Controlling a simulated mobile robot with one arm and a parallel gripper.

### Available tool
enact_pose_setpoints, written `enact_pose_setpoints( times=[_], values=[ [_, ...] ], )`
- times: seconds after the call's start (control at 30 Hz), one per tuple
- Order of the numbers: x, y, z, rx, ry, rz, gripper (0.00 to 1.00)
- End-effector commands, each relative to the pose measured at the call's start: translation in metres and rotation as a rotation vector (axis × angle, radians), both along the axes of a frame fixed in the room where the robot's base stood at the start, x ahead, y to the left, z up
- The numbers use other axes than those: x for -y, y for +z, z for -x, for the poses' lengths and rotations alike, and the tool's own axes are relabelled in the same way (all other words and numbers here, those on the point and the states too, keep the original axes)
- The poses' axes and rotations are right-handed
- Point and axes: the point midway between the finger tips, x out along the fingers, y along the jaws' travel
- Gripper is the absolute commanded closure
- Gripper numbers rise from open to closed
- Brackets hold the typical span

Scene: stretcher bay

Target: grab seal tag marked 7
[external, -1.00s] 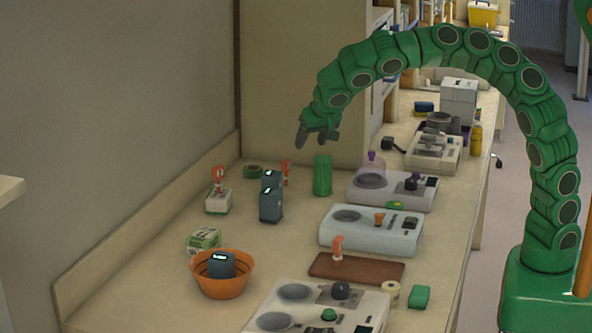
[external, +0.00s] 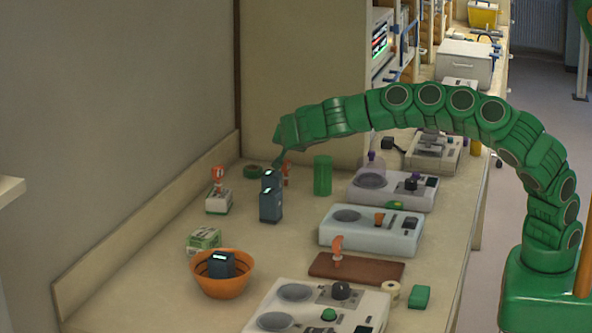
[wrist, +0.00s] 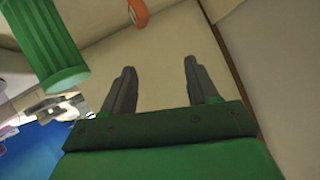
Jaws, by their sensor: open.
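Several orange-red tags stand about the counter, and I cannot read a 7 on any of them. One tag (external: 286,172) is at the back beside the dark blue devices; another (external: 218,176) is on a small white-and-green box, and a third (external: 338,246) is on a brown board. My gripper (external: 278,160) is above the back of the counter, close to the back tag and the devices. In the wrist view my gripper (wrist: 160,80) is open with nothing between its fingers. An orange piece (wrist: 135,12) with a pale mark is partly cut off beyond the fingers.
Dark blue devices (external: 270,204) stand under my gripper. A green cylinder (external: 322,175) is to their right; it also shows in the wrist view (wrist: 48,50). An orange bowl (external: 222,285) and bench machines (external: 370,234) are nearer.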

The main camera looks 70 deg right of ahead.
Motion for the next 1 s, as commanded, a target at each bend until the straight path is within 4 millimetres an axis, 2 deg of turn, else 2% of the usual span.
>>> enact_pose_setpoints(
  times=[0.43, 0.67, 1.0],
  values=[
    [0.0, -0.059, 0.001, -0.005, 0.0, 0.003, 0.41],
    [0.002, -0.067, -0.001, -0.002, 0.0, 0.0, 0.41],
    [0.02, -0.078, -0.009, -0.005, 0.0, 0.003, 0.41]
  ],
)
